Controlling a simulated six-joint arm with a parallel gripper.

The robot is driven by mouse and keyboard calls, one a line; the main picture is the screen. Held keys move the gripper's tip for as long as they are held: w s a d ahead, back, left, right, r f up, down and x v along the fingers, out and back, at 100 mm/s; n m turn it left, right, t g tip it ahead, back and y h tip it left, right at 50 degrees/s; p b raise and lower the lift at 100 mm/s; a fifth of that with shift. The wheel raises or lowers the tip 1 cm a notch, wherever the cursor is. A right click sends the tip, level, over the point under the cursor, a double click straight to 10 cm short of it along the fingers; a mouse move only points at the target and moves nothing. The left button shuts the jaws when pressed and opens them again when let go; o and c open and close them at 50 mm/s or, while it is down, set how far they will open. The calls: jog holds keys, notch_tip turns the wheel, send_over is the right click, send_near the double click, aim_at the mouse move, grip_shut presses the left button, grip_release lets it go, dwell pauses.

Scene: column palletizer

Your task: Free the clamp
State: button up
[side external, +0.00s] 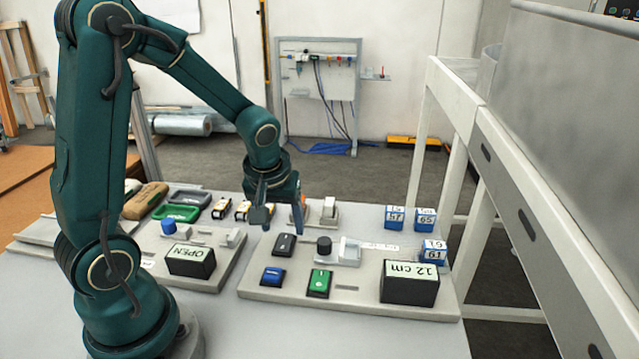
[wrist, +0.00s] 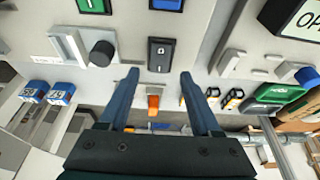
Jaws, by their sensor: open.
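My gripper (side external: 280,228) is open and empty above the far edge of the right-hand control panel. In the wrist view, its fingers (wrist: 163,98) spread to either side of an orange piece on a pale base (wrist: 153,103); contact cannot be told. A black rocker (wrist: 162,55) lies just beyond the fingertips in the wrist view. The left-hand panel holds a blue knob (side external: 168,227), a grey lever (side external: 230,238) and a black box reading OPEN (side external: 190,260). I cannot tell which part is the clamp.
Blue-and-white numbered blocks (side external: 395,217) stand at right. A green tray (side external: 176,213) lies at left.

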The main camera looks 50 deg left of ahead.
jog(key=shift+v, duration=1.05)
jog(key=s+d+r+m+t+h, duration=0.2)
jog(key=s+d+r+m+t, duration=0.1)
jog(key=s+d+r+m, duration=0.5)
jog(key=s+d+m, duration=0.1)
jog(key=s+d, duration=0.1)
jog(key=shift+d+h, duration=0.3)
jog(key=shift+d, duration=0.1)
